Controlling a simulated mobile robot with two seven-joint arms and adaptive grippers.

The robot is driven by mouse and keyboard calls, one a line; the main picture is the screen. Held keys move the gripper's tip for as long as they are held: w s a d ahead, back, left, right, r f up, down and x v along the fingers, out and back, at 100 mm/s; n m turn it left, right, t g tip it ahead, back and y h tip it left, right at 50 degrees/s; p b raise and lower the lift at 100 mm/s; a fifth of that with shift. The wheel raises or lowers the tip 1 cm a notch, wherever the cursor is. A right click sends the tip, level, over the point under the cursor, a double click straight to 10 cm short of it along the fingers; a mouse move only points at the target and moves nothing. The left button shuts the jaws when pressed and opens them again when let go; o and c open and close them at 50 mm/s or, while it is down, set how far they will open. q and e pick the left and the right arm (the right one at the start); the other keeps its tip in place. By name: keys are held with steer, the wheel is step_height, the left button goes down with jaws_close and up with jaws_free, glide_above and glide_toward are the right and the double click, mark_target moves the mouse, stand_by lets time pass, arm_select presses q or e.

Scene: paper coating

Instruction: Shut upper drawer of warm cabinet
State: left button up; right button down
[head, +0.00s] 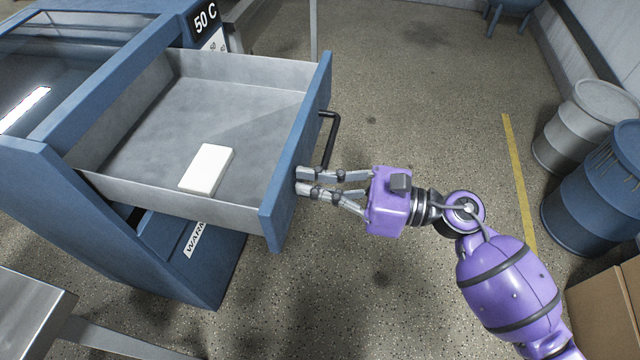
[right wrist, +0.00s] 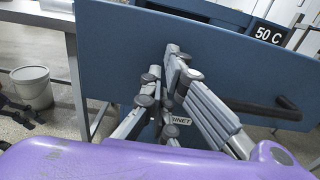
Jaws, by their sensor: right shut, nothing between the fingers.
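The warm cabinet (head: 60,190) is blue with a glass top and a "50 C" label, at the left of the head view. Its upper drawer (head: 140,120) is pulled well out, and a white block (head: 207,170) lies inside it. The drawer has a blue front panel (head: 290,170) with a black bar handle (head: 331,135). My right gripper (head: 299,181) is shut and empty, with its fingertips at the outer face of the front panel, beside the handle. In the right wrist view the fingers (right wrist: 175,70) point at the blue panel (right wrist: 120,50). Whether they touch it is hard to tell. My left gripper is not in view.
A metal table (head: 30,310) stands at the lower left. Grey (head: 585,125) and blue (head: 595,190) barrels and a cardboard box (head: 610,305) line the right side. The floor between is clear. A grey bucket (right wrist: 32,88) shows in the right wrist view.

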mark_target(149, 168)
steer(key=x, duration=3.3)
steer(key=shift+a, duration=0.1)
steer(key=shift+w+a, duration=0.15)
steer(key=shift+a, duration=0.15)
steer(key=shift+r, duration=0.1)
